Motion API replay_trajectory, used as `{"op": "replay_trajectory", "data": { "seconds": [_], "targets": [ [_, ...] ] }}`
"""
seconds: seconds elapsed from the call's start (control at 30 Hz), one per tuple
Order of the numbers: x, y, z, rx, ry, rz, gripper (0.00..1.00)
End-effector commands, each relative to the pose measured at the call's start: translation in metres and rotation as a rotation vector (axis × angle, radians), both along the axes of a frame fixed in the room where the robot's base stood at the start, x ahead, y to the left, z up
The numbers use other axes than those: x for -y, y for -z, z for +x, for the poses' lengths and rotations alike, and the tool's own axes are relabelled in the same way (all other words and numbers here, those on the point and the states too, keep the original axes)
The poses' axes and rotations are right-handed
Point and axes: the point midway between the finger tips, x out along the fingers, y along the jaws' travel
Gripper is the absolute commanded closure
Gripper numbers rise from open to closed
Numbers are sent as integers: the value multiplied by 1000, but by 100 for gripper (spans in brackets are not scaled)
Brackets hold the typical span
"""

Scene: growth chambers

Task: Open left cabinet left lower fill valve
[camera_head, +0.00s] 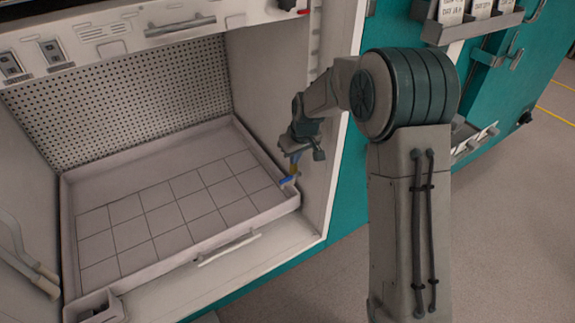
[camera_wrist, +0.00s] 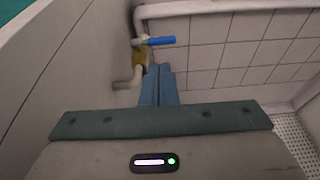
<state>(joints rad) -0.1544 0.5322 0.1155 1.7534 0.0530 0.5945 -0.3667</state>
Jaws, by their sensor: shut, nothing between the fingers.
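The fill valve is at the right front corner of the tray inside the open cabinet. Its blue lever (camera_head: 287,181) shows low on the right inner wall, with a yellowish body (camera_head: 294,169) beside it. In the wrist view the blue lever (camera_wrist: 158,41) points right, across the line of the pipe, from the brass-coloured body (camera_wrist: 139,59). My gripper (camera_head: 295,155) is shut and empty just above the valve. In the wrist view its fingertips (camera_wrist: 159,68) are together just below the lever; whether they touch the valve I cannot tell.
The pale gridded tray (camera_head: 166,264) fills the cabinet floor, its rim close to the valve. The cabinet's right side wall (camera_head: 325,185) stands close beside my gripper. Grey pipes (camera_head: 25,262) show at the left. The tray area is clear.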

Motion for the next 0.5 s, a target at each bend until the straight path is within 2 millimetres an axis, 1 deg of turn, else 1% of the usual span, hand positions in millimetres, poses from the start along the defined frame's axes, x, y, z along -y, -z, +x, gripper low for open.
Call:
{"op": "replay_trajectory", "data": {
  "seconds": [0.03,0.13,0.5],
  "targets": [
    [-4,1,4,2,-10,3,100],
    [-9,5,9,6,-21,5,100],
    [-9,8,10,7,-22,6,100]
  ]
}}
